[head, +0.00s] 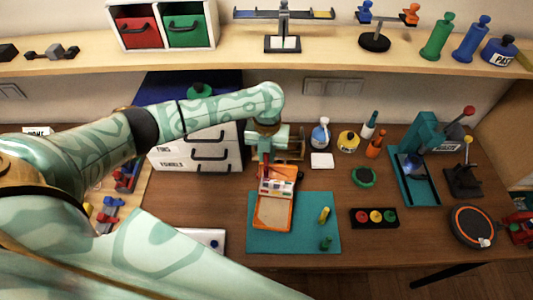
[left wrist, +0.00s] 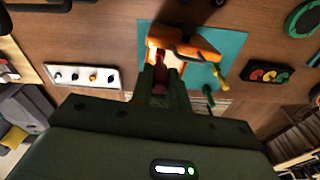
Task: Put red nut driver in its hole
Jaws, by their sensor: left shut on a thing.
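My left gripper (head: 266,158) is above the back edge of an orange-framed case (head: 272,212) on a teal mat. In the left wrist view its fingers (left wrist: 159,84) are shut on a slim red thing, which looks like the red nut driver (left wrist: 158,70). A bit of red also shows below the gripper in the head view; the fingers hide most of it. A white strip (left wrist: 85,76) with several dark round spots, perhaps holes, lies left of the mat in the wrist view. Which hole belongs to the driver I cannot tell. My right gripper is not in view.
The teal mat (head: 320,243) also holds a yellow-handled tool (head: 324,214) and a green one (head: 326,243). A black block (head: 374,226) with red, yellow and green caps is to the right. White drawers (head: 193,158) stand behind my left forearm. Bottles and a teal press (head: 421,150) stand farther right.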

